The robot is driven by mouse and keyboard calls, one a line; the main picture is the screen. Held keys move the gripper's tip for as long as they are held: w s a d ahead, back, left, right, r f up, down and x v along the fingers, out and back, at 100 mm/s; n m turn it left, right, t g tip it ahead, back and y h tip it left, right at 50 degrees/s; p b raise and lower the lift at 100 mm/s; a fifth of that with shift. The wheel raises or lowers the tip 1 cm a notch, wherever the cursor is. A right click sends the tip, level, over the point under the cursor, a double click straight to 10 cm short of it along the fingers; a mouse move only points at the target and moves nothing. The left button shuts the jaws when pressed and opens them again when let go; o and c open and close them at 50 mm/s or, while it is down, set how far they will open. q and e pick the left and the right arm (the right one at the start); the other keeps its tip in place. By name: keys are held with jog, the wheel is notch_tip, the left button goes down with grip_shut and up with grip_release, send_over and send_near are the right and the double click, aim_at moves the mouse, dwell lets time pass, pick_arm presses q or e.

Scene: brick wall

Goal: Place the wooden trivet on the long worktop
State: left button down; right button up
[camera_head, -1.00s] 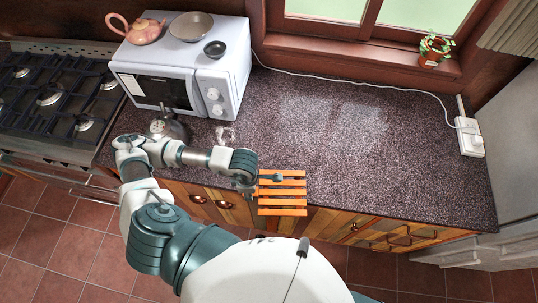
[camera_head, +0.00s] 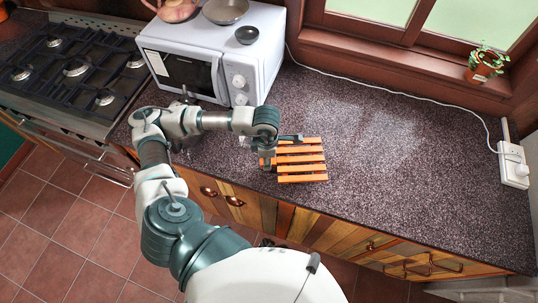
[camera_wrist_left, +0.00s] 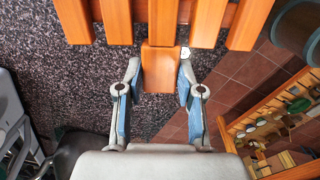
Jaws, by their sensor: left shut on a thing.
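The wooden trivet (camera_head: 302,168), made of orange slats, is over the front part of the long speckled worktop (camera_head: 400,160). My left gripper (camera_head: 270,157) is at the trivet's left end. In the left wrist view, the gripper's two fingers (camera_wrist_left: 160,78) are shut on the trivet's middle bar, with the slats (camera_wrist_left: 162,20) beyond them. That view shows worktop (camera_wrist_left: 60,90) on one side and floor tiles on the other. I cannot tell whether the trivet touches the worktop. My right gripper is not in view.
A white microwave (camera_head: 245,75) stands at the back left, with a bowl (camera_head: 226,10), a small dark bowl (camera_head: 247,35) and a teapot (camera_head: 175,8) on top. A gas stove (camera_head: 75,70) is further left. A white cable (camera_head: 400,92) runs along the back. The worktop's middle is clear.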

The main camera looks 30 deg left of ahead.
pick_arm(q)
jog(key=w, duration=0.1)
jog(key=w+a, duration=0.1)
jog(key=shift+w+a+f, duration=0.1)
jog(key=shift+w+a, duration=0.1)
jog(key=shift+w, duration=0.15)
jog(key=shift+w+a+f, duration=0.15)
jog(key=shift+w+a, duration=0.1)
jog(key=shift+a+f, duration=0.15)
jog(key=shift+f, duration=0.2)
notch_tip(320, 180, down, 3)
jog(key=shift+r+p, duration=0.1)
jog(key=shift+p, duration=0.3)
jog(key=c, duration=0.7)
grip_release()
jog(key=shift+d, duration=0.25)
jog(key=shift+a, duration=0.1)
